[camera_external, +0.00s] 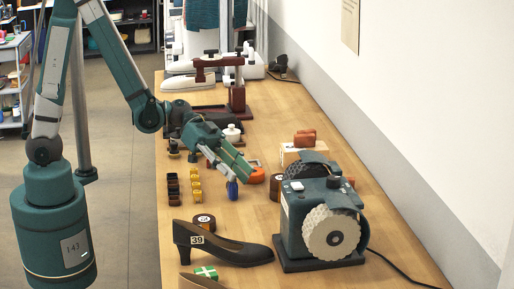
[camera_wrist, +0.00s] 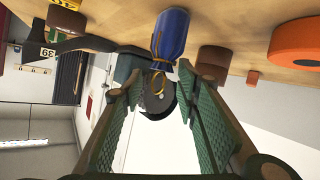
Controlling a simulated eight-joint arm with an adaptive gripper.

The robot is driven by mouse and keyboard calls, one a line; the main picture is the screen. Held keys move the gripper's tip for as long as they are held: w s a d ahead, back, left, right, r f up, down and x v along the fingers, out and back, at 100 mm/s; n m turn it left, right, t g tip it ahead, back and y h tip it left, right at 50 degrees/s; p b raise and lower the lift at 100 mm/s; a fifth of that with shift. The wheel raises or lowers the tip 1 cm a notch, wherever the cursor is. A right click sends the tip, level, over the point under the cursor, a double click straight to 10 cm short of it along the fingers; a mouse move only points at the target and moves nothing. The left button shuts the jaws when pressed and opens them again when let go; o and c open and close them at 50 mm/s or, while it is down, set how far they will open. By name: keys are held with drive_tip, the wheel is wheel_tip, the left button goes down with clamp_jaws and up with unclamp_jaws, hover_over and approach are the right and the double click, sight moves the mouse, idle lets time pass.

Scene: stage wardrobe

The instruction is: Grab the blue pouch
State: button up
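The blue pouch (camera_external: 232,190) with a gold cord at its neck is by my gripper's tips, over the middle of the wooden table (camera_external: 180,240). In the wrist view the pouch (camera_wrist: 170,37) is just beyond the fingertips, its tied neck in line with the gap between them. My gripper (camera_wrist: 158,72) is open, with one green finger on each side and visible space around the neck. In the external view my gripper (camera_external: 233,176) reaches down towards the table, partly hiding what is behind it. I cannot tell whether a finger touches the pouch.
A dark green machine with a pale textured wheel (camera_external: 331,232) stands at right. A dark heeled shoe (camera_external: 225,249) tagged 39 lies in front. An orange round item (camera_wrist: 297,44) and brown rolls (camera_wrist: 213,62) are near the pouch. Small yellow pieces (camera_external: 195,188) stand at left.

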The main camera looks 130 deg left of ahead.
idle(0.4)
drive_tip(key=c, duration=0.9)
clamp_jaws()
drive_tip(key=shift+r, duration=0.15)
wheel_tip(320, 180, up, 10)
drive_tip(key=p, duration=0.3)
